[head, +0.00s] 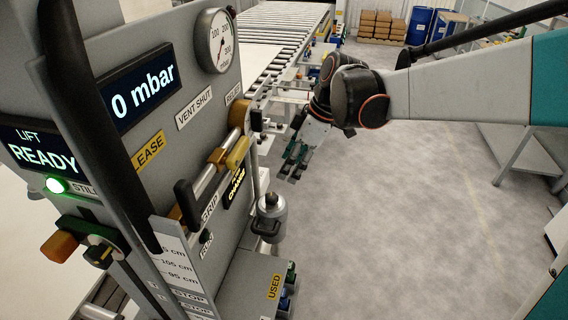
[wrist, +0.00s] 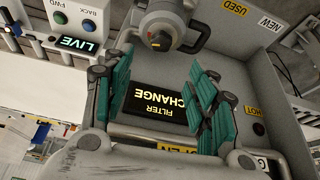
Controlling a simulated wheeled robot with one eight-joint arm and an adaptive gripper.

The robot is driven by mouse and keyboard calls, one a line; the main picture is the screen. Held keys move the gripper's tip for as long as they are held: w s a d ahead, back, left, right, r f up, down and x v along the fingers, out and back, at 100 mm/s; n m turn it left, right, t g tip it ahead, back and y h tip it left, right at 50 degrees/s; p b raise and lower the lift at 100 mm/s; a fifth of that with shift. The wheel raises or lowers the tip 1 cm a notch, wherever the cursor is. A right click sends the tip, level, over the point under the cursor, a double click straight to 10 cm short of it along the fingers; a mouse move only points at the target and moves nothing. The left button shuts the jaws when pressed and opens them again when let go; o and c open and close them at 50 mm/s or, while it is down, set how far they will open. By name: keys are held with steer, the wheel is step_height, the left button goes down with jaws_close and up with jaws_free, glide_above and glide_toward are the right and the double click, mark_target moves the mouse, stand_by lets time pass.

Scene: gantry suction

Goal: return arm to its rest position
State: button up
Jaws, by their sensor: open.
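My arm reaches in from the right of the head view and bends down at its dark wrist. My gripper (head: 296,160) hangs right of the machine panel, over the open floor. In the wrist view my gripper (wrist: 162,90) has its two teal-padded fingers spread wide, with nothing between them. Beyond the gap between the fingers, a black FILTER CHANGE sign (wrist: 158,107) shows upside down on the grey machine. I cannot tell how far the fingers are from it.
The grey panel at left has a pressure gauge (head: 215,40), a "0 mbar" display (head: 140,92), a green lamp (head: 56,185) and a grey canister (head: 270,215). A roller conveyor (head: 262,40) runs behind. A workbench (head: 520,148) stands right; the middle floor is clear.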

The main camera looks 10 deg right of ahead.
steer(key=shift+s, duration=0.2)
steer(key=s+d+f+m+t+h+b, duration=0.2)
steer(key=s+d+f+m+t+b, duration=0.1)
steer(key=s, duration=0.6)
steer(key=s+d+f+m+t+h+b, duration=0.2)
steer(key=s+d+f+m+b, duration=0.4)
steer(key=s+m, duration=0.4)
steer(key=d+m+t+b, duration=0.1)
steer(key=d+m, duration=0.1)
steer(key=shift+d, duration=0.4)
